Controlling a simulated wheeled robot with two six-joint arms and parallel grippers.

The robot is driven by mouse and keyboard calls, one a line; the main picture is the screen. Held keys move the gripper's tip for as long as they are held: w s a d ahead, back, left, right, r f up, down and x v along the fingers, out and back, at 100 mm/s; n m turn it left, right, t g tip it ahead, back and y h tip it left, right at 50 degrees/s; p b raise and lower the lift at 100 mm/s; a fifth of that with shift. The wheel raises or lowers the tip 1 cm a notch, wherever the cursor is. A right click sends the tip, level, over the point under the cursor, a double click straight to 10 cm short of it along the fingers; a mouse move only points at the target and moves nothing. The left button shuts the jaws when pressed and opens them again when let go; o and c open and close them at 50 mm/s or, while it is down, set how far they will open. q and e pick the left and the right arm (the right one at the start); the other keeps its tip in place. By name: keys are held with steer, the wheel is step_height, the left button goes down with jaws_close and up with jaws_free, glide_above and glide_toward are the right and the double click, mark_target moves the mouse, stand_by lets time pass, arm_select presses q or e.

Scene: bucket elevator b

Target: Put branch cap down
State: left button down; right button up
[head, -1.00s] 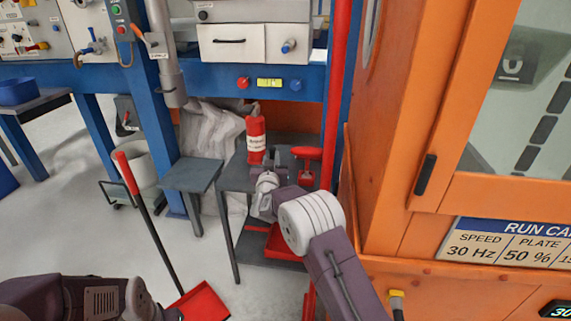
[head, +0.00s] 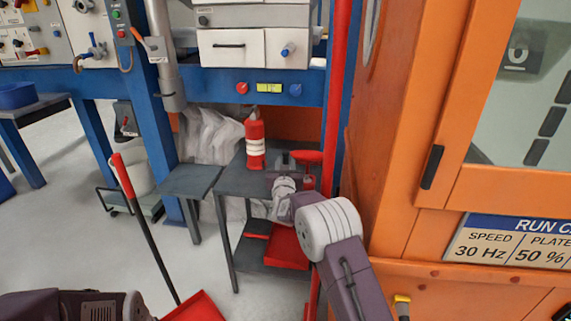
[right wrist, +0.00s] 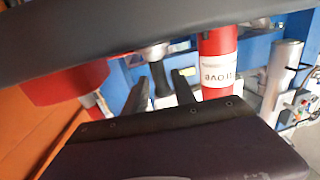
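No part is labelled as the branch cap. A red piece with a wide flat top (head: 308,157) on the small grey table may be it; I cannot tell for sure. My right gripper (head: 284,162) is just left of this red piece, over the table. A red rounded part (right wrist: 68,82) shows left of the fingers, under a dark bar. My left arm shows only at the bottom left of the head view; its gripper is out of view.
A red canister (head: 255,143) with a white label stands on the grey table (head: 232,180), left of my gripper. A red tray (head: 288,248) sits below. A red pole (head: 334,100) and the orange cabinet (head: 395,150) close off the right side. A long-handled red dustpan (head: 195,308) stands on the floor.

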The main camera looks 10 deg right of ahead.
mark_target(285, 159)
steer(key=shift+r, duration=0.15)
steer(key=shift+s+r, duration=0.1)
steer(key=shift+s, duration=0.05)
steer(key=p+v, duration=0.1)
steer(key=v, duration=0.2)
steer(key=shift+a+r, duration=0.1)
steer(key=s+b, duration=0.1)
steer(key=s+f+b, duration=0.1)
steer(key=b, duration=0.1)
steer(key=s+a+b, duration=0.1)
steer(key=s, duration=0.1)
steer(key=shift+s+a+f, duration=0.1)
steer(key=shift+f, duration=0.05)
steer(key=b+v, duration=0.1)
steer(key=v, duration=0.1)
steer(key=r+b+v, duration=0.1)
steer(key=b+v, duration=0.1)
steer(key=shift+s, duration=0.2)
steer(key=shift+o, duration=0.5)
